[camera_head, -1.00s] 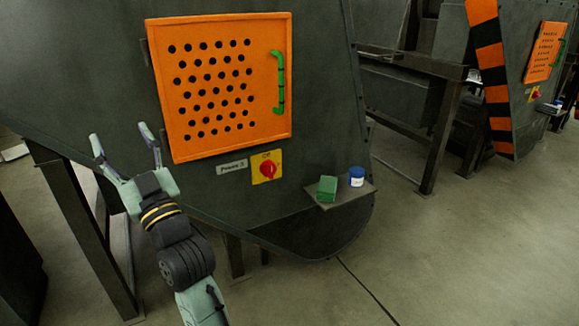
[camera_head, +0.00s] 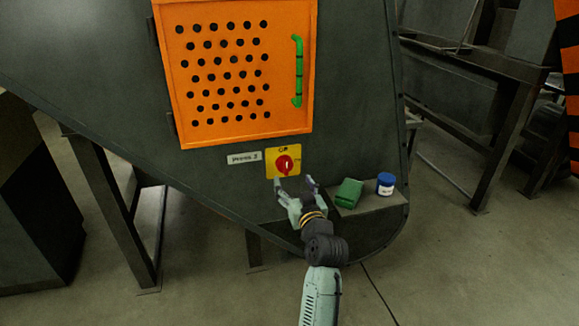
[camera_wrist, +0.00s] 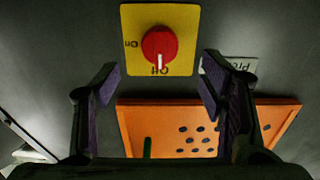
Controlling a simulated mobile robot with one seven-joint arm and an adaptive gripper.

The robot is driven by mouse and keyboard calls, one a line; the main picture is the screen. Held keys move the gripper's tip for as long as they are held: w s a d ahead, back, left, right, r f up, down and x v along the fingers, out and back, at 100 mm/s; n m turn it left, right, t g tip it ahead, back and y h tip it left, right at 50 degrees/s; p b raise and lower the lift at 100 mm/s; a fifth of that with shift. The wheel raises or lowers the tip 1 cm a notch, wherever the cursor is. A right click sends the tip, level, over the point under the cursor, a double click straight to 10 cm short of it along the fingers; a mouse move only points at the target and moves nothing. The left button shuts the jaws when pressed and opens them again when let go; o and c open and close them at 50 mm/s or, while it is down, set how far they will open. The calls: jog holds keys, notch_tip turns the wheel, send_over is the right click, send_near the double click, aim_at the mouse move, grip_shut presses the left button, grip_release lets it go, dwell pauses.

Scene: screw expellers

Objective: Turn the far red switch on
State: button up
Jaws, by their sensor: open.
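A red rotary switch (camera_head: 284,165) sits on a yellow plate (camera_head: 271,156) on the dark machine, below the orange panel. In the wrist view, turned upside down, the red knob (camera_wrist: 160,46) has its white mark toward "Off"; "On" is at the plate's left side. My gripper (camera_head: 294,184) is just below and in front of the switch in the head view. In the wrist view its open fingers (camera_wrist: 160,84) are spread either side of the knob's line, with nothing between them and apart from the knob. A second switch is not in view now.
A label (camera_head: 244,158) is left of the plate. A shelf (camera_head: 372,206) at lower right bears a green block (camera_head: 348,193) and a blue-lidded jar (camera_head: 385,184), close to my gripper. The orange panel (camera_head: 240,133) has a green handle (camera_head: 298,72). Floor at right is open.

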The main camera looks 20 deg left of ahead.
aim_at(287, 169)
jog(key=p+x, duration=0.1)
jog(key=x, duration=0.7)
jog(key=shift+w+a, duration=0.2)
jog(key=shift+w, duration=0.05)
jog(key=shift+c, duration=0.4)
jog(key=c, duration=1.1)
